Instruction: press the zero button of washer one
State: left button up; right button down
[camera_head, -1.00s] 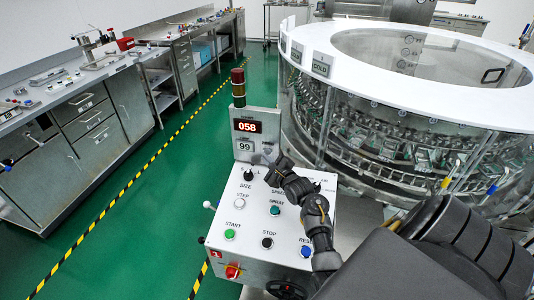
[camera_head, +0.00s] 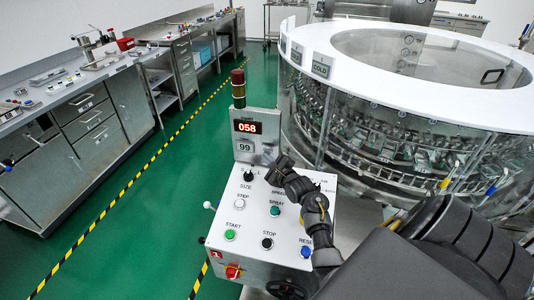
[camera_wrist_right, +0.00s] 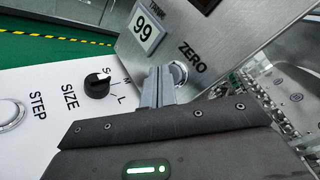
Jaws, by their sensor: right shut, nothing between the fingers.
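Washer one's control box (camera_head: 225,262) stands in front of the large round washer (camera_head: 410,115). Its upright panel shows a red 058 display (camera_head: 247,127) and a 99 counter (camera_head: 244,147). In the right wrist view the round metal zero button (camera_wrist_right: 178,73) sits beside the word ZERO, partly covered by my fingers. My right gripper (camera_wrist_right: 160,72) is shut and empty, its tips right at the button; I cannot tell whether they touch. In the head view the right gripper (camera_head: 271,156) is in front of the panel's lower right and hides the button. My left gripper is out of view.
Close below are the black SIZE knob (camera_head: 249,176), the STEP button (camera_head: 240,203) and the green SPRAY button (camera_head: 275,211). START (camera_head: 230,235), STOP (camera_head: 267,243) and blue RESET (camera_head: 305,251) are nearer. A red-topped signal light (camera_head: 238,84) rises above the panel.

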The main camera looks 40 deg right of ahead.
jog(key=shift+w+d, duration=0.2)
jog(key=shift+d, duration=0.15)
dwell(0.7)
dwell(0.4)
jog(key=shift+s+a+p, duration=0.5)
jog(key=shift+a+p, duration=0.2)
jog(key=shift+p, duration=0.2)
jog(key=s+a+p, duration=0.1)
jog(key=a+p, duration=0.1)
jog(key=s+a+p, duration=0.1)
jog(key=a, duration=0.1)
jog(key=shift+s+p, duration=0.35)
jog(key=shift+s, duration=0.05)
